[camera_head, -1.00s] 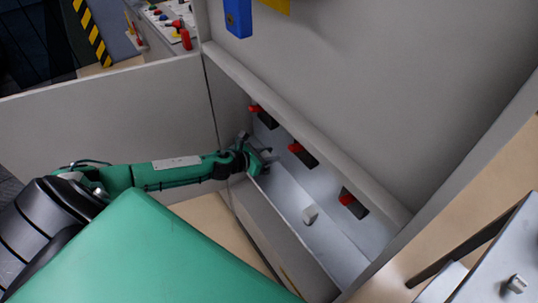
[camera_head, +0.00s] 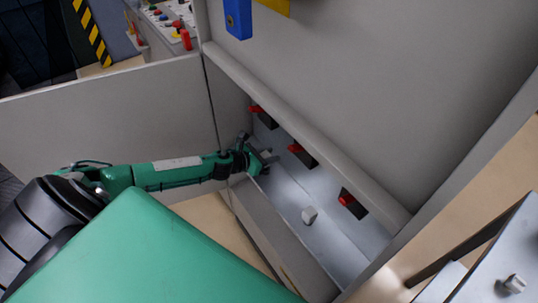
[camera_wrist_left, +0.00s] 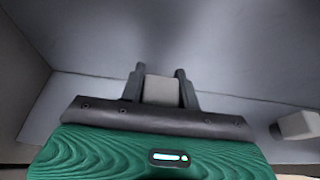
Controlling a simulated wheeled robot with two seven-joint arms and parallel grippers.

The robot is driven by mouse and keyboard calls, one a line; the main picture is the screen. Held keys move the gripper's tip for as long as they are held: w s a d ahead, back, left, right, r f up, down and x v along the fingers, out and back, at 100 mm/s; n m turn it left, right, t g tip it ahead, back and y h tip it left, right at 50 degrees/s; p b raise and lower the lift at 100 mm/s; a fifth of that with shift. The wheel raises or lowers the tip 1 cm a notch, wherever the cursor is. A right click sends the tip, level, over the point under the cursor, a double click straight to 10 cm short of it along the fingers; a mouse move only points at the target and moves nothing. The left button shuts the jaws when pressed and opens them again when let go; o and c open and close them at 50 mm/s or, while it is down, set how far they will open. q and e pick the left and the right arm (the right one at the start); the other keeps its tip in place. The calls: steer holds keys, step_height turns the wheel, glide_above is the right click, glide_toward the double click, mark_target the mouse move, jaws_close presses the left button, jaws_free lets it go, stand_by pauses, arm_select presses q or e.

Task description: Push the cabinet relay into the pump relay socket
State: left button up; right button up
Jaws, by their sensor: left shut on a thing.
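My left gripper (camera_head: 267,160) is inside the open cabinet, low near its left inner wall. In the left wrist view its two dark fingers (camera_wrist_left: 160,82) are shut on a grey block (camera_wrist_left: 161,91), which looks like the relay. The block faces a plain grey surface; whether it touches that surface or sits in a socket cannot be told. A second pale block (camera_head: 309,215) stands apart on the lower grey panel, to the right of the gripper; it also shows at the right edge of the left wrist view (camera_wrist_left: 299,125). No socket can be made out. My right gripper is not in view.
Several black switches with red levers (camera_head: 303,154) line the recess above and right of the gripper. The cabinet's front ledge (camera_head: 270,235) and left side panel (camera_head: 110,110) bound the arm. A grey metal surface with a small fitting (camera_head: 514,284) is at lower right.

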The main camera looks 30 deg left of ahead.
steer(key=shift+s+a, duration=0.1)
arm_select(q)
steer(key=shift+f+b, duration=1.2)
steer(key=shift+f, duration=0.25)
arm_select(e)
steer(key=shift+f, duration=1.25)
arm_select(q)
steer(key=o, duration=1.1)
steer(key=shift+c, duration=0.2)
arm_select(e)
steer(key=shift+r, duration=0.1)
arm_select(q)
steer(key=b+v, duration=0.1)
steer(key=v, duration=1.2)
steer(key=shift+s+a, duration=0.2)
steer(key=shift+s, duration=0.1)
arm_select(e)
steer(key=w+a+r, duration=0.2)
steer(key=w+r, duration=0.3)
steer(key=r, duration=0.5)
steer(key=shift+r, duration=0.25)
arm_select(q)
steer(key=shift+r, duration=0.15)
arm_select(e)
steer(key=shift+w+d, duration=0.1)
